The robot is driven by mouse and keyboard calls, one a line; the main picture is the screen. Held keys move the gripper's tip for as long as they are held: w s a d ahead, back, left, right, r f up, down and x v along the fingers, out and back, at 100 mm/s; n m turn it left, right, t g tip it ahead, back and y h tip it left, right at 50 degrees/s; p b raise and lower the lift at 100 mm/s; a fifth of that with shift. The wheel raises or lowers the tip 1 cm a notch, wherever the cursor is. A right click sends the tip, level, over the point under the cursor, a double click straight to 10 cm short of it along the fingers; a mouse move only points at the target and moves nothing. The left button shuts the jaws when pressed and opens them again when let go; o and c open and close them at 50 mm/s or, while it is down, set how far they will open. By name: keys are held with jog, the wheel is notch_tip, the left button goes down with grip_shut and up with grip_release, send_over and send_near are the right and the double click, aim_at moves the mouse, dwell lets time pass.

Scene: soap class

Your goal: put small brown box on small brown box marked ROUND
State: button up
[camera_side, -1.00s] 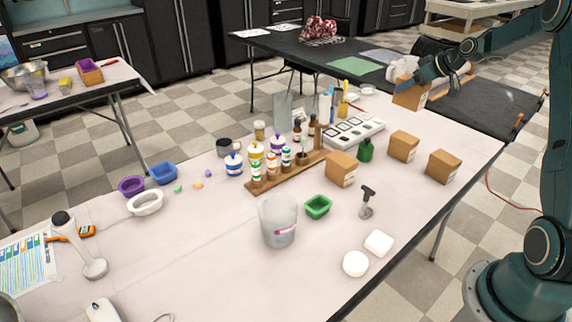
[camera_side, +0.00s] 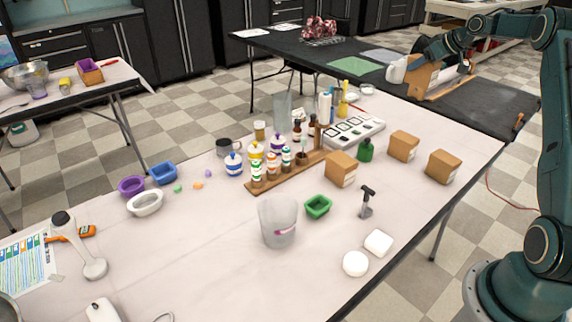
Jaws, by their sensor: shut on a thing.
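My gripper (camera_side: 424,62) is at the upper right, shut on a small brown box (camera_side: 420,82). It holds this box in the air, slightly tilted, over the far right part of the scene near the black table. Three other small brown boxes stand apart on the white table: one at the left (camera_side: 341,170), one at the back (camera_side: 403,146) and one at the right (camera_side: 443,167). The held box is clear of all three. Labels are too small to read, so I cannot tell which box is marked ROUND. The fingertips are partly hidden by the held box.
A green bottle (camera_side: 365,150) stands between the left and back boxes. A black-headed tool (camera_side: 367,202) stands in front of them. A white tray (camera_side: 354,132) and a wooden rack (camera_side: 285,176) with bottles lie to the left.

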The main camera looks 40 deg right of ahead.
notch_tip(320, 180, down, 16)
jog(key=shift+r, duration=0.15)
dwell(0.4)
jog(key=shift+f, duration=2.15)
jog(key=shift+f, duration=0.1)
jog(key=o, duration=1)
jog(key=shift+o, duration=0.2)
jog(key=v, duration=1.2)
